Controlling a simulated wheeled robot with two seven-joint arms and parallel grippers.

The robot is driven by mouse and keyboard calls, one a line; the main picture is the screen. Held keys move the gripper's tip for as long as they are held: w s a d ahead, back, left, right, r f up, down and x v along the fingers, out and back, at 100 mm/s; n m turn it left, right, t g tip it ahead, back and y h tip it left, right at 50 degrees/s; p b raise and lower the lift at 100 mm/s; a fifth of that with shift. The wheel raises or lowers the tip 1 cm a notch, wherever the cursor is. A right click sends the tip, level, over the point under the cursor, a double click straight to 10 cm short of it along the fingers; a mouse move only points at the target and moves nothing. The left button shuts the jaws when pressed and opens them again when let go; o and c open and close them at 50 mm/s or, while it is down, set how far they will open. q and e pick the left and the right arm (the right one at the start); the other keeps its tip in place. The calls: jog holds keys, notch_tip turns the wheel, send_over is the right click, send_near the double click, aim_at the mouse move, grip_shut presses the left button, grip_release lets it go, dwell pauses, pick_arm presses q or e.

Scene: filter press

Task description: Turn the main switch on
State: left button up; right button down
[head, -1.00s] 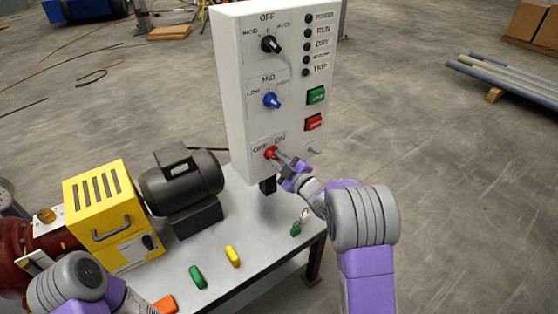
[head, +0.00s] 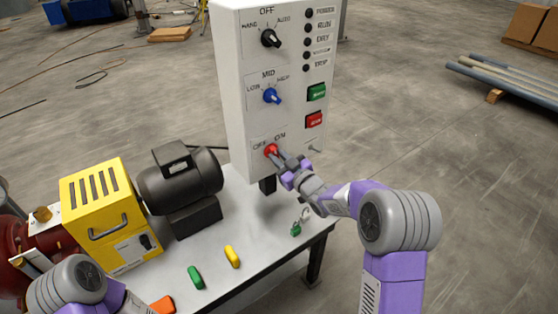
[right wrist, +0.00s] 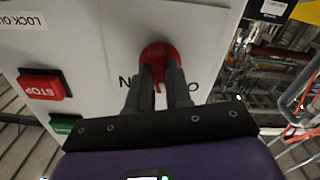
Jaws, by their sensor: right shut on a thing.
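The main switch is a red rotary knob (head: 271,150) low on the front of the white control panel (head: 244,135), with OFF and ON printed above it. My right gripper (head: 279,158) reaches it from the lower right and is shut on it. In the right wrist view the red knob (right wrist: 159,50) sits between the two dark fingers (right wrist: 154,80), which cover part of it and the lettering. I cannot tell which label the knob points to. My left arm shows at the lower left; its gripper is out of view.
Above the switch are a blue knob (head: 271,96) and a black knob (head: 270,39). Green (head: 316,92) and red (head: 313,120) push buttons are close by on the right. A dark motor (head: 180,178) and a yellow guard (head: 103,205) stand left on the bench. Small coloured pieces lie in front.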

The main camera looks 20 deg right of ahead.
jog(key=m, duration=0.3)
jog(key=shift+d, duration=0.1)
jog(key=m, duration=0.2)
jog(key=shift+m+b, duration=0.3)
jog(key=shift+m, duration=0.1)
jog(key=m, duration=0.3)
jog(key=shift+m+p, duration=0.5)
jog(key=shift+m, duration=1.1)
jog(key=c, duration=1)
grip_release()
jog(key=shift+c, duration=0.2)
